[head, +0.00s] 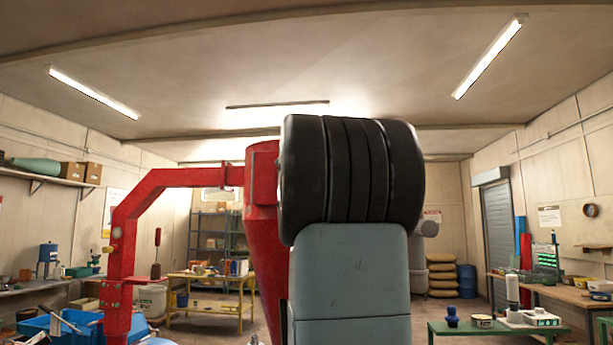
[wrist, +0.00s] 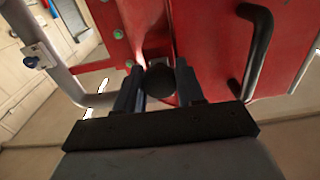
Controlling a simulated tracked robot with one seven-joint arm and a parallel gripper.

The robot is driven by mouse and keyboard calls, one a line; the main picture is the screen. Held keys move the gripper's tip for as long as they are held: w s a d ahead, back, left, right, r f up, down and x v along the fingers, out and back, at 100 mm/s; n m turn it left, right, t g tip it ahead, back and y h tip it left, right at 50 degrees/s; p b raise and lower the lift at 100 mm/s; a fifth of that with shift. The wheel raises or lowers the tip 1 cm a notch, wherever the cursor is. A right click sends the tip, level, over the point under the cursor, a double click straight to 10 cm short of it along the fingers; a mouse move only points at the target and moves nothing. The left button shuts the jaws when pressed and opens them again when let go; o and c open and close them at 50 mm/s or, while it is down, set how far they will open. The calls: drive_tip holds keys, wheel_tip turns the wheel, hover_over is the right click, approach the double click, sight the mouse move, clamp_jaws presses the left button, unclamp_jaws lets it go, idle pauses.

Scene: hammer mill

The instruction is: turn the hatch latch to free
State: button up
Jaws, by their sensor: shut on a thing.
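In the wrist view my gripper (wrist: 158,84) is shut on a dark round knob, which I take to be the hatch latch (wrist: 160,80). The knob sits between the two fingertips, close against red metal. The red hatch panel (wrist: 212,40) lies to the right of the knob and carries a black bar handle (wrist: 255,50). The angle of the latch cannot be told, as the fingers hide its sides. In the head view my own arm covers the middle of the scene, and neither the gripper nor the latch shows.
The red mill body (head: 264,245) stands behind my arm, with a red bent frame (head: 122,240) to its left. Yellow (head: 212,281) and green (head: 500,328) tables stand farther off. In the wrist view a grey curved bar (wrist: 55,80) runs left of the fingers.

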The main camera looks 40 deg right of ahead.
drive_tip(key=shift+d+f, duration=0.1)
drive_tip(key=shift+f, duration=0.1)
drive_tip(key=o, duration=0.8)
drive_tip(key=shift+w, duration=0.1)
drive_tip(key=shift+o, duration=0.8)
drive_tip(key=shift+r, duration=0.1)
drive_tip(key=v, duration=1.4)
drive_tip(key=s+a+f+n+g+y, duration=0.1)
drive_tip(key=s+a+f+n+y, duration=0.1)
drive_tip(key=a+f, duration=0.45)
drive_tip(key=s+a+f+n+y, duration=0.1)
drive_tip(key=a+f+y, duration=0.25)
drive_tip(key=f, duration=0.65)
drive_tip(key=s+a+f+n+g+y, duration=0.1)
drive_tip(key=s+a+f+n+y, duration=0.1)
drive_tip(key=a+f, duration=0.45)
drive_tip(key=s+a+f+n+g+y, duration=0.2)
drive_tip(key=s+a+f, duration=0.4)
drive_tip(key=f, duration=0.4)
drive_tip(key=s+a+f+n+g+y, duration=0.2)
drive_tip(key=s+a+f, duration=0.4)
drive_tip(key=f, duration=0.5)
drive_tip(key=shift+a+n+y, duration=0.5)
drive_tip(key=shift+a+y, duration=0.25)
drive_tip(key=shift+y, duration=0.4)
